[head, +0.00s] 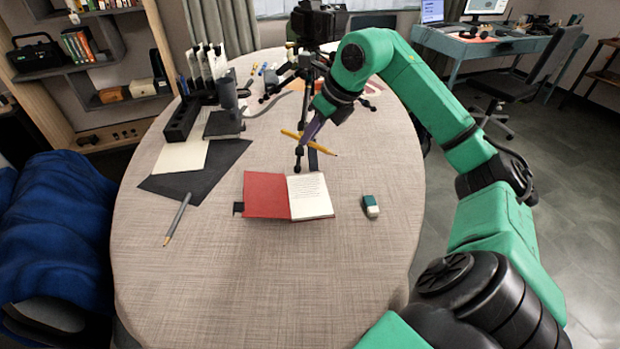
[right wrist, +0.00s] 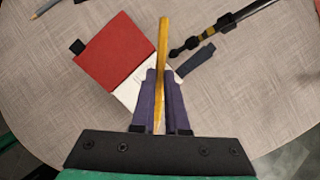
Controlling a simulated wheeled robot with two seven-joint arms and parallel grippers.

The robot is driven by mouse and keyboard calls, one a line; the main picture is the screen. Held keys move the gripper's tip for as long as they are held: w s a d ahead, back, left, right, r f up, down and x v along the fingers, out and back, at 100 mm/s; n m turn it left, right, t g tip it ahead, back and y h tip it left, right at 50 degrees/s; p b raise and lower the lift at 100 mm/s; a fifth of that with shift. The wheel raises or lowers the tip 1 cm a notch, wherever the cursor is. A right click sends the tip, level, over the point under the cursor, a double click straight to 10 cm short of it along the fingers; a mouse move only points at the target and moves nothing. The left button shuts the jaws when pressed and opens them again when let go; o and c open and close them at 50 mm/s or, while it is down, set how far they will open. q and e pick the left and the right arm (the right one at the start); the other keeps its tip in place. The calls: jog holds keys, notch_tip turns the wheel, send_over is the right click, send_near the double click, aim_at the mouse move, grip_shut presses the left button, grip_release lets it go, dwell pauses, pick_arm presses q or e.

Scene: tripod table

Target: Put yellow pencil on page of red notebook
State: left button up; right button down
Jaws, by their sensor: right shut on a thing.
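The yellow pencil (head: 321,149) is held in the jaws of my right gripper (head: 307,139), above the table just behind the red notebook. In the right wrist view the pencil (right wrist: 162,50) sticks out from between the purple fingers of the right gripper (right wrist: 160,92). The red notebook (head: 266,196) lies open on the table, with its red cover on the left and a white printed page (head: 310,196) on the right. The right wrist view also shows the red cover (right wrist: 114,52), while the fingers hide part of the page. My left gripper is not in view.
A black tripod (head: 300,158) with a camera stands behind the notebook. An eraser (head: 371,206) lies to its right and a grey pencil (head: 177,219) to its left. Dark and cream sheets (head: 181,154) and an organizer (head: 183,118) are at the back left. The table's front is clear.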

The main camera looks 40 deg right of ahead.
jog(key=b, duration=0.1)
send_over(305, 183)
jog(key=s, duration=0.2)
notch_tip(305, 183, down, 7)
jog(key=shift+w+d+r, duration=0.1)
jog(key=shift+d+r, duration=0.05)
jog(key=shift+r, duration=0.05)
notch_tip(305, 183, down, 6)
jog(key=shift+r+b, duration=0.25)
jog(key=shift+b, duration=0.05)
jog(key=shift+f, duration=0.3)
jog(key=shift+d, duration=0.1)
jog(key=c, duration=0.9)
grip_release()
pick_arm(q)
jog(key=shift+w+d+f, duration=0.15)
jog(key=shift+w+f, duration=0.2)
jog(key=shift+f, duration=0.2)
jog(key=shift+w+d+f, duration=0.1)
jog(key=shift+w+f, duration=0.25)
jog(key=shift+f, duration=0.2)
